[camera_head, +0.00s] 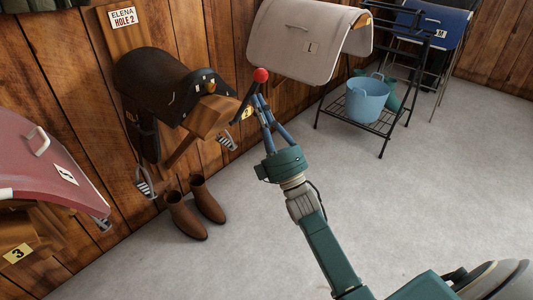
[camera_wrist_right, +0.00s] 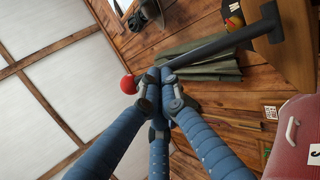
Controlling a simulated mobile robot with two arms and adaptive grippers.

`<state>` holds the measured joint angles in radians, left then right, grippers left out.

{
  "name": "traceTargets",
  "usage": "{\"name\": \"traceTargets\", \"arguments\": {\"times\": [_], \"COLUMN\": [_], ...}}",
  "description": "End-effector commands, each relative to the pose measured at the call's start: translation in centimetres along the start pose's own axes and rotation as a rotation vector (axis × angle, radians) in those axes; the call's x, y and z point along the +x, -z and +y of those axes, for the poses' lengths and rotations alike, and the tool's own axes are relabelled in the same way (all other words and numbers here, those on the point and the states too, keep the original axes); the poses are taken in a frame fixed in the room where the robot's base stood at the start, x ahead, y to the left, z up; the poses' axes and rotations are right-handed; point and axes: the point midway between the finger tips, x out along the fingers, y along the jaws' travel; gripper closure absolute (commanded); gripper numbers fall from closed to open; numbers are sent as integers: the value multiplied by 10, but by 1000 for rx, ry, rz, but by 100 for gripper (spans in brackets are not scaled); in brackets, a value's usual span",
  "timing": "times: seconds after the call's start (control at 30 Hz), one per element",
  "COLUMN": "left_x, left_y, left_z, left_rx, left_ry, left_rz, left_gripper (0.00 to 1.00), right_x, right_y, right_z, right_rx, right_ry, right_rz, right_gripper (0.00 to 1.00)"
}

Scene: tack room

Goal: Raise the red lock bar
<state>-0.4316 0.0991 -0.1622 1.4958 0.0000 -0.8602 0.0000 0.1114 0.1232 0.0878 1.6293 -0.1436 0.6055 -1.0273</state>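The lock bar (camera_head: 243,105) is a dark rod with a red ball knob (camera_head: 260,75) on its end. It slants up and right from the front of the wooden rack (camera_head: 212,117) that carries a dark saddle (camera_head: 155,80). My right gripper (camera_head: 259,100) has its blue fingers closed around the bar just below the knob. In the right wrist view, the bar (camera_wrist_right: 225,42) runs into the closed fingertips (camera_wrist_right: 162,78), and the red knob (camera_wrist_right: 128,84) shows just beyond them. The fingertips hide part of the bar. My left gripper is not in view.
Brown boots (camera_head: 195,208) stand on the floor below the saddle. A maroon-covered rack (camera_head: 45,165) is at left. A pale covered rack (camera_head: 305,40) is behind my gripper, near a black stand with a blue bucket (camera_head: 367,100). The grey floor at right is clear.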

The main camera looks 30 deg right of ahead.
Motion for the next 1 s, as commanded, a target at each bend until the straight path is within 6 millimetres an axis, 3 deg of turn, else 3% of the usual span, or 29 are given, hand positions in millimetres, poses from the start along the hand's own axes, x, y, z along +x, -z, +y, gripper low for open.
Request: {"name": "traceTargets", "arguments": {"times": [0.2, 0.5, 1.0], "left_x": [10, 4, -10], "left_y": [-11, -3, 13], "left_z": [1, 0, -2], "left_rx": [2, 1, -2], "left_ry": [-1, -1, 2], "left_rz": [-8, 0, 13], "left_gripper": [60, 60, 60], "right_x": [28, 56, 75], "right_y": [5, 11, 14], "right_z": [-1, -10, -19], "right_rx": [0, 1, 0], "right_ry": [-4, -3, 0], "right_rz": [0, 0, -1], "right_gripper": [100, 100, 100]}}
